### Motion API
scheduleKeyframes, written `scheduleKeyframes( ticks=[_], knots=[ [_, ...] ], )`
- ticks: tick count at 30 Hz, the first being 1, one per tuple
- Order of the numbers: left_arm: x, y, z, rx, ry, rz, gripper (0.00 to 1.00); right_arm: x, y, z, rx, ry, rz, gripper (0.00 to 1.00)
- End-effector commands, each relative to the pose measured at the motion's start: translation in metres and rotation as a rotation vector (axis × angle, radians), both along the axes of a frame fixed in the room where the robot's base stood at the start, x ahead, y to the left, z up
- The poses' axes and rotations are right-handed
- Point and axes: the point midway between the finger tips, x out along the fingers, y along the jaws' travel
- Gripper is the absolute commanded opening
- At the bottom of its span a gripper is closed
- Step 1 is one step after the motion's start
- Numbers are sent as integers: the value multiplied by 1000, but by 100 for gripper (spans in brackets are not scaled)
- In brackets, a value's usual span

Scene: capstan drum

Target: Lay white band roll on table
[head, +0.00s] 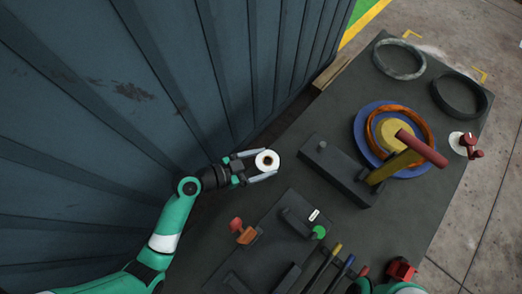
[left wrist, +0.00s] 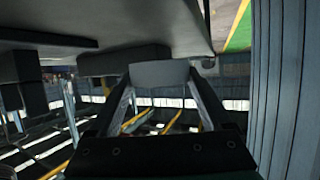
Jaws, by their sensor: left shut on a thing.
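The white band roll (head: 267,161) is a short white cylinder with a dark centre hole, seen end-on in the head view. My left gripper (head: 263,168) is shut on it, with one finger on each side. In the left wrist view the roll (left wrist: 158,74) sits as a pale block between the fingertips. In the head view it appears over the left edge of the dark table (head: 265,195). I cannot tell the gap between roll and tabletop. My right gripper is not clearly seen; only a green arm part shows at the bottom right.
A dark block (head: 335,172) stands right of the roll. Beyond it is a blue disc (head: 361,130) with an orange ring (head: 428,122) and a red-ended handle (head: 424,148). An orange-red piece (head: 246,235) and a smaller block (head: 296,222) lie nearer. A ribbed blue wall (head: 130,90) runs along the left.

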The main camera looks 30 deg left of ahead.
Motion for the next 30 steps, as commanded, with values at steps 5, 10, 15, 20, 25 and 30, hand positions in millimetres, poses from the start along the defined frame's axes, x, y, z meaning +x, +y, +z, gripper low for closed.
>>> scheduleKeyframes(
  ticks=[5, 10, 15, 20, 25, 30],
  knots=[
    [-3, 0, -3, 0, -1, 0, 25, 0, 0, -2, 0, -1, 0, 50],
    [-10, 0, -31, 0, -1, 0, 25, 0, 0, -29, 0, -1, 0, 50],
    [-10, 0, -42, -1, -1, 0, 25, 0, 0, -32, 0, -1, 0, 50],
    [-10, 0, -40, -1, -1, 0, 25, 0, 0, -30, 0, -2, 0, 50],
    [-10, 0, -43, 0, 0, 0, 88, 0, 0, -33, 0, -1, 0, 50],
    [-10, 0, -43, 0, 0, 0, 100, 0, 0, -33, 0, -1, 0, 50]
  ],
)
